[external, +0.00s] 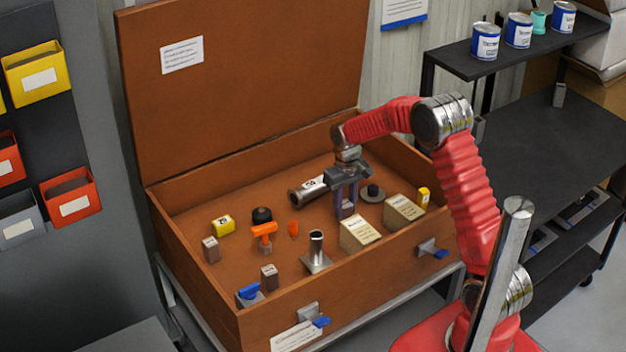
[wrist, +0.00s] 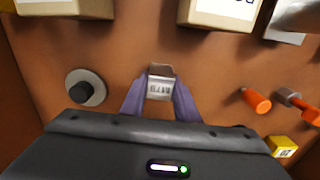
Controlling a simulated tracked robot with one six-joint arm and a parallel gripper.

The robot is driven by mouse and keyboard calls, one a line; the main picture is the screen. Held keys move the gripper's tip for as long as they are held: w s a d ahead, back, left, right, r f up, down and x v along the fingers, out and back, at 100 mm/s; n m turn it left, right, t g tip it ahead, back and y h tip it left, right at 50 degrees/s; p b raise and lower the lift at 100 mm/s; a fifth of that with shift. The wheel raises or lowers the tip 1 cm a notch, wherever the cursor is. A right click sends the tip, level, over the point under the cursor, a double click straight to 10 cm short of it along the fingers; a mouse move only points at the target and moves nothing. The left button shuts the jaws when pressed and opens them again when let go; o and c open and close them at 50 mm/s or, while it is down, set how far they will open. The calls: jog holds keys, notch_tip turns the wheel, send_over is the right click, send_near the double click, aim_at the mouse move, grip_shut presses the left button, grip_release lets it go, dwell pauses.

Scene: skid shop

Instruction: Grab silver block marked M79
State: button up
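My gripper (external: 346,212) points down into the brown wooden chest, near its right-middle part. In the wrist view its two purple fingers (wrist: 160,92) stand on either side of a small silver block (wrist: 160,84) and appear to touch its sides. The block has a pale label with dark marks, too small to read surely. In the external view the fingers mostly hide this block. Two other small grey blocks stand at the chest's left (external: 211,250) and front (external: 269,278); their marks cannot be read.
Near my gripper are a round base with a black knob (external: 372,192), two beige boxes (external: 360,235) (external: 404,212) and a metal pipe (external: 308,190). An orange plug (external: 293,229), an orange-handled part (external: 264,235) and a yellow block (external: 222,224) lie further left. The chest walls surround everything.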

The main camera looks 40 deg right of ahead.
aim_at(345, 203)
grip_shut()
notch_tip(345, 203, up, 10)
jog(key=shift+r, duration=0.1)
dwell(0.6)
dwell(0.4)
